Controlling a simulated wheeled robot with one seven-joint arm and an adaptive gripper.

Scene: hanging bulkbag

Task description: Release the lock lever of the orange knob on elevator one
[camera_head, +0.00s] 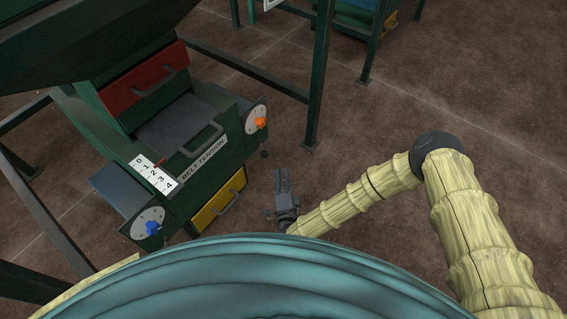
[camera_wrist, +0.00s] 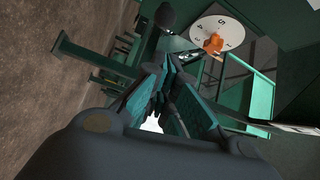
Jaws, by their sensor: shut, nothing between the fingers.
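The orange knob (camera_head: 261,122) sits on a white round dial (camera_head: 254,114) on the right side of the green machine. Below the dial is a small dark ball-ended part (camera_head: 264,154), which looks like the lock lever. In the wrist view the orange knob (camera_wrist: 213,44) and numbered dial (camera_wrist: 208,27) are at upper right, and a dark round ball (camera_wrist: 165,16) is at top centre. My gripper (camera_head: 281,172) is to the right of and below the knob in the head view, apart from it. Its fingers (camera_wrist: 168,62) are shut and empty.
A blue knob (camera_head: 152,228) on another dial is at the machine's lower left. A red drawer (camera_head: 145,84), a yellow drawer (camera_head: 217,205) and a "BELT TENSION" scale (camera_head: 156,175) are on the machine. A green post (camera_head: 319,80) stands behind right. Brown floor (camera_head: 400,100) is open at right.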

